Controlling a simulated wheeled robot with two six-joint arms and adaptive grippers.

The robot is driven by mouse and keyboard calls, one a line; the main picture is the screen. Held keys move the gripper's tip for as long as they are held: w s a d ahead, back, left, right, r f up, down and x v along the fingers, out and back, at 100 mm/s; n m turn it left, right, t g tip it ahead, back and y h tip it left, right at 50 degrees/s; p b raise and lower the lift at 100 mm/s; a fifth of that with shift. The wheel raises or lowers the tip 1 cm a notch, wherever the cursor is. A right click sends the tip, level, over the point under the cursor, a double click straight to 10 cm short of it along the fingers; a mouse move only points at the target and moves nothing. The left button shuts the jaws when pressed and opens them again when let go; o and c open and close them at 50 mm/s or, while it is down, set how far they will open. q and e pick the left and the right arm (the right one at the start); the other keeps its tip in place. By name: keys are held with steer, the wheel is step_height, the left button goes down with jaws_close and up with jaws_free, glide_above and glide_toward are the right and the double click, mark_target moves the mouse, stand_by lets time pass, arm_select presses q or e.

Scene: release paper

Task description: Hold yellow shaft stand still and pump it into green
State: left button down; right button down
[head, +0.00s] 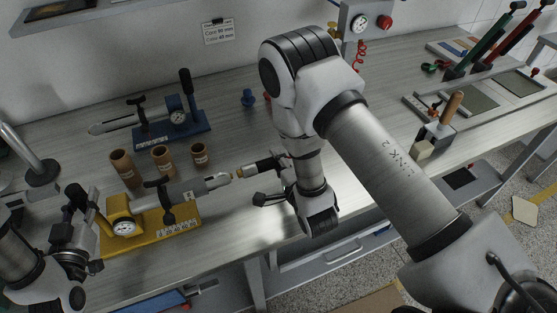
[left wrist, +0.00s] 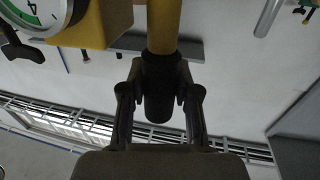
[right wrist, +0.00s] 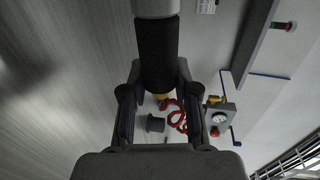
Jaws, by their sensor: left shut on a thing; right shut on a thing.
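The yellow shaft stand (head: 165,232) lies on the bench at the left, with a round gauge and a grey shaft (head: 204,188) pointing right. The gauge (left wrist: 30,14) shows partly in the left wrist view, with a green band; I cannot read the needle surely. My left gripper (head: 76,212) is shut on the black grip (left wrist: 160,95) of the stand's yellow pump lever (left wrist: 162,28). My right gripper (right wrist: 158,85) is shut on a black handle (right wrist: 157,45) at the right end of the shaft line.
Several brown cardboard cores (head: 162,160) stand just behind the yellow stand. A blue stand (head: 172,133) with its own gauge and lever is further back. My right arm crosses the bench's middle. A wooden-handled tool (head: 450,108) stands at the right.

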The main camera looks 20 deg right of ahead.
arm_select(q)
steer(key=shift+d, duration=0.1)
arm_select(e)
steer(key=shift+a, duration=0.95)
stand_by(2.5)
steer(key=shift+d, duration=2.6)
arm_select(q)
steer(key=c, duration=0.8)
jaws_free()
steer(key=shift+o, duration=0.2)
steer(key=shift+f, duration=0.1)
